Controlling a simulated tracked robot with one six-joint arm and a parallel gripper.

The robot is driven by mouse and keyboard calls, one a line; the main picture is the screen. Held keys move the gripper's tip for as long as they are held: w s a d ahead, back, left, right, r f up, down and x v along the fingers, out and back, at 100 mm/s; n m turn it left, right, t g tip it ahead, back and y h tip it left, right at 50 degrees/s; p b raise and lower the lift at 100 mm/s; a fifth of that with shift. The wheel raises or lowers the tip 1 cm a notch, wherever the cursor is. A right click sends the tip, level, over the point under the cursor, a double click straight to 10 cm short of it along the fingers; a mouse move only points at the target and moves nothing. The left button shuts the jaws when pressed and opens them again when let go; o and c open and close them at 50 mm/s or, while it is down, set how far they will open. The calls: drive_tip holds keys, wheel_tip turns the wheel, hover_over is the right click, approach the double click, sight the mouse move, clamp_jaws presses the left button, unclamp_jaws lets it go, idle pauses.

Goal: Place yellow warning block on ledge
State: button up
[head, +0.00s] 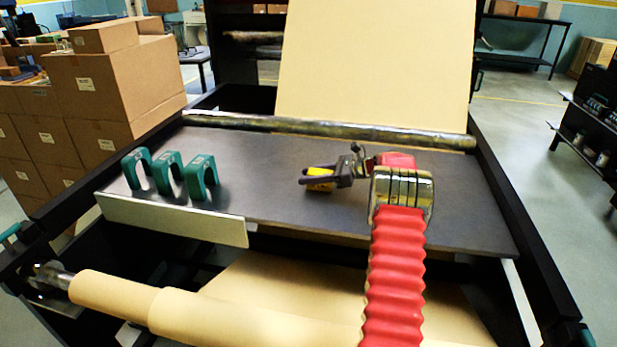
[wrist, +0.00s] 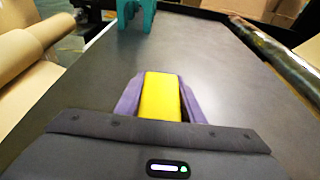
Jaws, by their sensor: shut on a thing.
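The yellow warning block (wrist: 162,97) is between the two purple fingers of my gripper (wrist: 160,100) in the wrist view. In the head view the block (head: 320,179) shows as a small yellow patch, partly hidden by my gripper (head: 308,181). My gripper is shut on the block, over the dark flat ledge (head: 270,200). I cannot tell whether the block touches the surface.
Several green U-shaped clamps (head: 170,174) stand at the left of the ledge, with a pale plate (head: 170,219) along its front edge. A metal bar (head: 330,129) runs along the back. A kraft roll (head: 230,322) lies in front. The ledge's middle is clear.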

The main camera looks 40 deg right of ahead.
drive_tip(key=shift+f, duration=0.1)
drive_tip(key=o, duration=1.1)
drive_tip(key=v, duration=1.2)
